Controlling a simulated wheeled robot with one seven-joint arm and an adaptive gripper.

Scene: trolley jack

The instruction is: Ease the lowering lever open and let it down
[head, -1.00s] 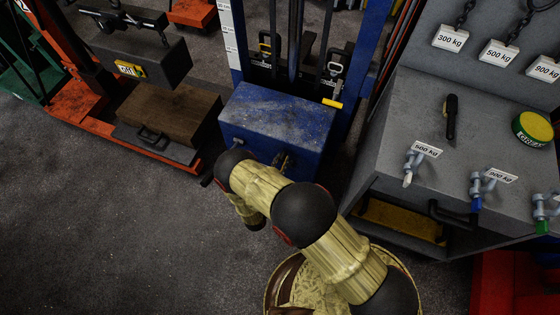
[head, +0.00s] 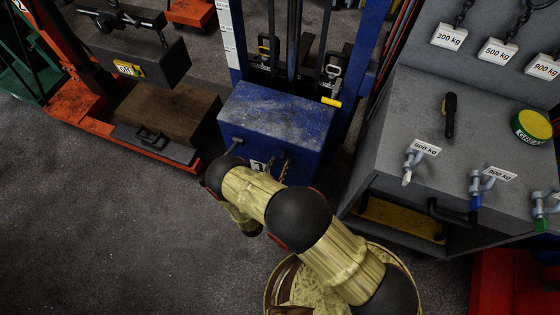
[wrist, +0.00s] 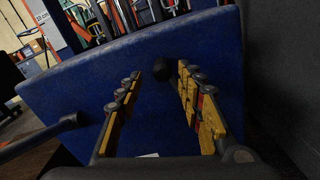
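The blue jack body (head: 285,115) stands upright in the middle of the head view, with a short dark lever (head: 234,146) at the left of its front face. In the wrist view the blue face (wrist: 60,92) fills the middle. A dark bar with a rounded end (wrist: 70,121) lies left of my gripper (wrist: 161,75). A dark round knob (wrist: 163,70) shows between the yellow fingertips, in front of the blue face. The fingers are apart; I cannot tell whether either touches the knob. Which part is the lowering lever is unclear. My arm hides the gripper in the head view.
A grey bench (head: 400,130) with shackles and weight labels stands close on the right. An orange jack with dark blocks (head: 165,115) stands at the left. A yellow-tipped part (head: 331,102) shows by the blue mast. Grey floor (head: 100,220) is clear at lower left.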

